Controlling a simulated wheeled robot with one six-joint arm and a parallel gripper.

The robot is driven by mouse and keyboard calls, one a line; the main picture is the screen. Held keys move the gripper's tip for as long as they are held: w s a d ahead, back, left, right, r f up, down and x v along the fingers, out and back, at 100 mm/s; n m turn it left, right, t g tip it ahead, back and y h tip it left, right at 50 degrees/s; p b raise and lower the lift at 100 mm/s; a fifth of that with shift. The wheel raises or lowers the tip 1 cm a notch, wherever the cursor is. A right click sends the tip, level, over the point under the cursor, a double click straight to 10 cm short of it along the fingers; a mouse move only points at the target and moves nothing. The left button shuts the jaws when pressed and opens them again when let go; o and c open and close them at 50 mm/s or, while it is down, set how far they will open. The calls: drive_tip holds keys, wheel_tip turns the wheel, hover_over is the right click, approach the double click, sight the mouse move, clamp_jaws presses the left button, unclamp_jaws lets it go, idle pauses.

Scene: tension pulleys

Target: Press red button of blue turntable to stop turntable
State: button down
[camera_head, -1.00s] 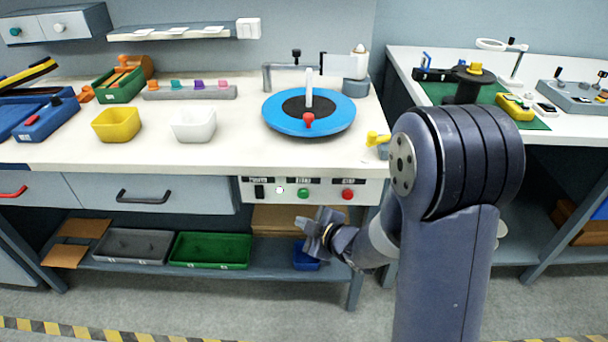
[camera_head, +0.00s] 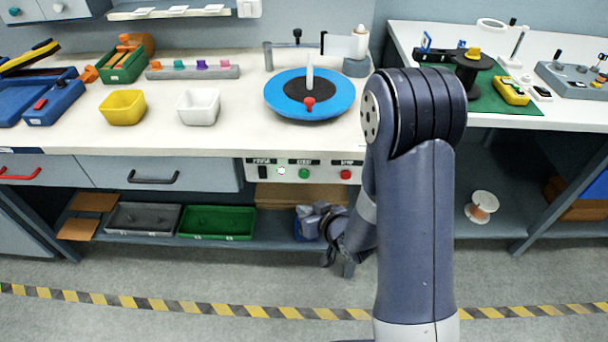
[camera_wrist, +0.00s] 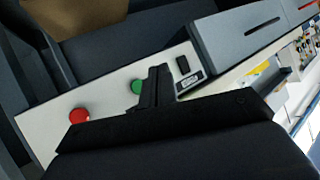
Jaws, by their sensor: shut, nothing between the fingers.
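The blue turntable (camera_head: 340,98) with a black centre and a red-tipped part stands on the white bench top. Its control panel (camera_head: 325,176) is on the bench front below it. The panel carries a black switch, a white light, a green button (camera_head: 304,172) and the red button (camera_head: 346,174). My gripper (camera_head: 312,222) is below the panel in the head view, in front of the lower shelf. In the wrist view my gripper (camera_wrist: 158,82) is shut and empty, its fingers overlapping the panel near the green button (camera_wrist: 138,86). The red button (camera_wrist: 79,116) is to their left.
A yellow bin (camera_head: 123,108) and a white bin (camera_head: 198,107) stand left of the turntable. Grey and green trays (camera_head: 217,223) lie on the lower shelf. Drawers with handles (camera_head: 153,179) are left of the panel. The floor in front is clear.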

sight(304, 174)
drive_tip(key=shift+w, duration=0.1)
drive_tip(key=w+p, duration=0.2)
drive_tip(key=w, duration=0.6)
drive_tip(key=shift+w+d+p, duration=0.2)
drive_tip(key=shift+w+p, duration=0.1)
drive_tip(key=shift+p, duration=0.05)
drive_tip(key=shift+w, duration=0.1)
idle(1.6)
drive_tip(key=shift+w, duration=0.35)
